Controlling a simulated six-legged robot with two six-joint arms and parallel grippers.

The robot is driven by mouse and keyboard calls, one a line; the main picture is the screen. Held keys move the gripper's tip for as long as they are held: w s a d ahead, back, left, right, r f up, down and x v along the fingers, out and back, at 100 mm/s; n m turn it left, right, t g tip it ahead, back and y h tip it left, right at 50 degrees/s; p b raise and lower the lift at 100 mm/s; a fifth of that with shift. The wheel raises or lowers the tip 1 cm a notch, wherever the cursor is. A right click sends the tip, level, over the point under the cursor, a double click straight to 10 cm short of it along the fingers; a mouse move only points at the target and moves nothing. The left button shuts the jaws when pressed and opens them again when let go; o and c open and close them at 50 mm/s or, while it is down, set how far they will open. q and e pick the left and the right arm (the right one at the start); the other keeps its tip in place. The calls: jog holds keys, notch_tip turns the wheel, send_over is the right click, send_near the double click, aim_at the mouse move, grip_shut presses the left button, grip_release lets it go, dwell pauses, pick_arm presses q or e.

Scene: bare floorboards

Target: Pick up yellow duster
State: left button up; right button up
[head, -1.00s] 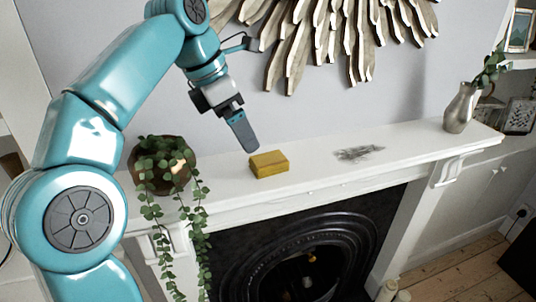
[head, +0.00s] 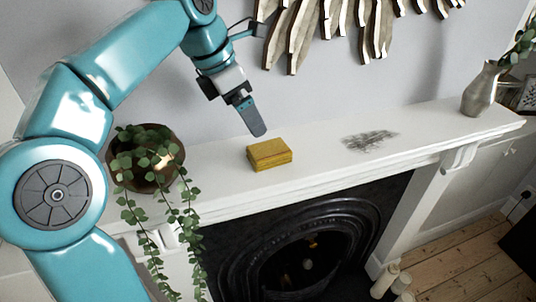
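The yellow duster (head: 269,154), a small block, lies on the white mantel shelf (head: 215,165), left of the shelf's middle. My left gripper (head: 258,131) points down just above and behind the duster in the picture, and appears apart from it. I see its fingers edge-on, so I cannot tell whether they are open or shut. Nothing shows between them. My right gripper is not in view.
A potted trailing plant (head: 145,160) stands on the shelf left of the duster. A dark smudge (head: 368,140) marks the shelf to the right. A metal vase (head: 480,92) stands at the far right end. A feather-like wall decoration (head: 300,35) hangs above. A black fireplace (head: 300,245) is below.

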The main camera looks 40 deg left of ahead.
pick_arm(q)
send_over(268, 148)
jog(key=s, duration=0.2)
jog(key=f, duration=0.3)
jog(key=a+f, duration=0.1)
jog(key=f, duration=0.1)
jog(key=shift+d+f, duration=0.15)
jog(key=shift+d, duration=0.05)
jog(key=shift+s+d+f, duration=0.1)
jog(key=shift+s+f, duration=0.05)
jog(key=shift+s, duration=0.05)
jog(key=x, duration=0.5)
jog(key=shift+w, duration=0.25)
jog(key=shift+s, duration=0.4)
jog(key=shift+w+f, duration=0.1)
jog(key=shift+w, duration=0.25)
jog(key=shift+s, duration=0.25)
jog(key=shift+w+f, duration=0.1)
jog(key=shift+w, duration=0.15)
jog(key=shift+c, duration=0.3)
jog(key=c, duration=0.5)
jog(key=shift+s, duration=0.25)
jog(key=c, duration=0.6)
jog(key=shift+o, duration=0.2)
jog(key=shift+w, duration=0.15)
